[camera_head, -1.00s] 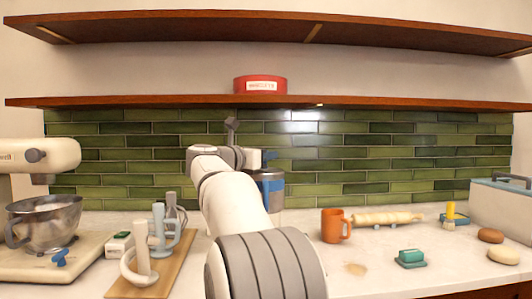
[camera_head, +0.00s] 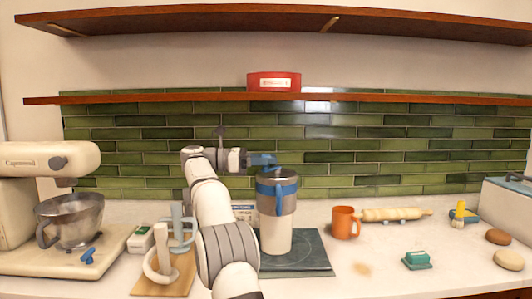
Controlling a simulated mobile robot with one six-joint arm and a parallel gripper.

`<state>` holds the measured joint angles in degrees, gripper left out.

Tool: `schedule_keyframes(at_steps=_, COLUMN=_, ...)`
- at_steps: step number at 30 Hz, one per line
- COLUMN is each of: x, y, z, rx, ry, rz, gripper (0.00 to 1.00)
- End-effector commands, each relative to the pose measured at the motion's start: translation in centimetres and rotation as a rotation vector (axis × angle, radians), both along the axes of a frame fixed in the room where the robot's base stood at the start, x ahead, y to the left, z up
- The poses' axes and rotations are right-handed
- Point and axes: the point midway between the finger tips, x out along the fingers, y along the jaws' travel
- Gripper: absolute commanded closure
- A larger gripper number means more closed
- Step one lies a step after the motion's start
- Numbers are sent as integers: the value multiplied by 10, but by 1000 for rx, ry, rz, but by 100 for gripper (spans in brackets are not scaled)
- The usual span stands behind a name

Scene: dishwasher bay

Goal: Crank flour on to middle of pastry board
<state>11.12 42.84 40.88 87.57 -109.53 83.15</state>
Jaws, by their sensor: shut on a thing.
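The flour canister (camera_head: 276,232) is a pale cylinder with a metal upper part and a blue band. It looks upright, over the middle of the dark pastry board (camera_head: 312,262). I cannot tell whether it rests on the board. My gripper (camera_head: 264,160) is at the top of the canister, shut on a small blue part that looks like its crank handle. The jaws are small here and the grip detail is unclear. My arm hides the left part of the board. No flour shows on the visible part of the board.
An orange mug (camera_head: 345,223) and a rolling pin (camera_head: 392,215) stand right of the board. A green butter dish (camera_head: 417,260) and brown rolls (camera_head: 498,236) lie further right. A shelf (camera_head: 400,98) runs above.

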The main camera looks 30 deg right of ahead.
Motion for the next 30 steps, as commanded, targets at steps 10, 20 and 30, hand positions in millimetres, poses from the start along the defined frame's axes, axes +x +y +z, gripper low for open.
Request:
schedule_keyframes(at_steps=10, x=2, y=1, z=1, rx=-3, ry=-5, rz=-88, gripper=95)
schedule_keyframes(at_steps=20, x=2, y=1, z=0, rx=1, ry=-3, rz=-106, gripper=95)
schedule_keyframes(at_steps=30, x=2, y=1, z=-1, rx=3, ry=-3, rz=-106, gripper=63)
